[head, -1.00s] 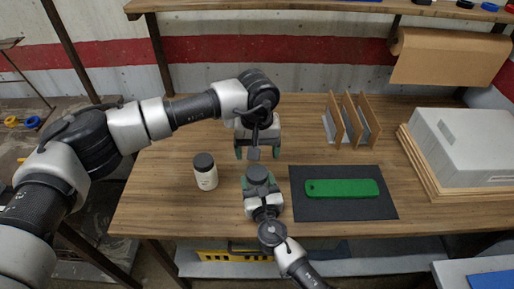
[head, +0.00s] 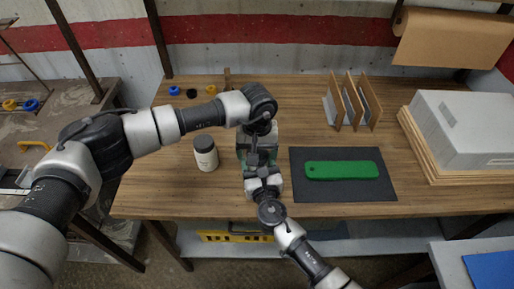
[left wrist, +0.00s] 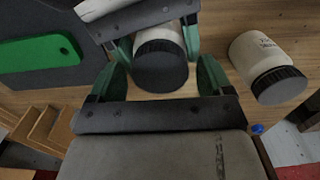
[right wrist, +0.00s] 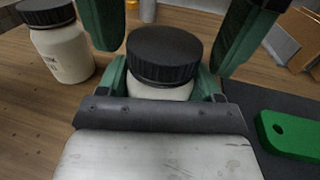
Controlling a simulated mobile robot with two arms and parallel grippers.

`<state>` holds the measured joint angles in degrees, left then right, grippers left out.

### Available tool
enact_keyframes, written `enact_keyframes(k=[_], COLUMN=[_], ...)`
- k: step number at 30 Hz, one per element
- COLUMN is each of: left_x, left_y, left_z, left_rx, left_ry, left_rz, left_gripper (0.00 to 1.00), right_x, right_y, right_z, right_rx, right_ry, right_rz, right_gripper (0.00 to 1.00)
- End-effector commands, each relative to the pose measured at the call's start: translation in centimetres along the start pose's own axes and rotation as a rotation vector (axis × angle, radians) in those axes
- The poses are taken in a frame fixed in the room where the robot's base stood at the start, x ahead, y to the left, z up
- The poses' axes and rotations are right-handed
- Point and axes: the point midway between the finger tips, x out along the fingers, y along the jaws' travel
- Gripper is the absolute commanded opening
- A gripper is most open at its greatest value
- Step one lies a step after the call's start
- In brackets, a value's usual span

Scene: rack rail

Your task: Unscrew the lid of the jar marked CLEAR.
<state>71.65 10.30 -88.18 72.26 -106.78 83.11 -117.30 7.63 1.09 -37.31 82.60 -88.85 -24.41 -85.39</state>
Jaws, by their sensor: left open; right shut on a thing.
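A white jar with a black ribbed lid (right wrist: 163,55) stands between my grippers; its lid also shows in the left wrist view (left wrist: 161,66). My right gripper (right wrist: 160,88) is shut on this jar's body below the lid. My left gripper (left wrist: 163,62) is open, with a finger on either side of the lid and gaps visible. In the head view the two grippers (head: 258,158) hide this jar. A second white jar with a black lid (head: 206,154) stands free to the left; it also shows in the right wrist view (right wrist: 60,50). I cannot clearly read either label.
A green bar (head: 342,170) lies on a dark mat (head: 345,194) to the right. Small blue and black items (head: 190,93) lie at the back left. The front left of the table is clear.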

Motion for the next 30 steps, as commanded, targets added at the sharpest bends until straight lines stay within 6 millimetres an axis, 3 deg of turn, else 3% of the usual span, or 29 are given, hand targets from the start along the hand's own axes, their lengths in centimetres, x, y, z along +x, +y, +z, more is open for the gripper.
enact_keyframes(k=[1, 10, 16, 24, 30], left_x=[-0.01, -0.04, -0.06, -0.10, -0.10], left_y=[0.00, -0.01, -0.02, -0.03, -0.04], left_z=[0.00, -0.01, -0.02, -0.01, -0.01], left_rx=[0.000, 0.000, -0.093, -0.618, -0.861], left_ry=[0.000, 0.000, 0.000, 0.000, 0.000], left_rz=[0.000, 0.000, 0.000, 0.000, -0.001], left_gripper=[0.76, 0.31, 0.31, 0.31, 0.31], right_x=[-0.02, -0.02, -0.01, -0.01, -0.01], right_y=[-0.02, -0.02, -0.03, -0.04, -0.04], right_z=[-0.07, -0.07, -0.07, -0.07, -0.07], right_rx=[-0.001, -0.001, -0.001, -0.001, -0.001], right_ry=[0.001, 0.001, 0.001, 0.001, 0.001], right_rz=[0.000, 0.000, -0.001, -0.001, -0.001], right_gripper=[0.00, 0.00, 0.00, 0.00, 0.00])
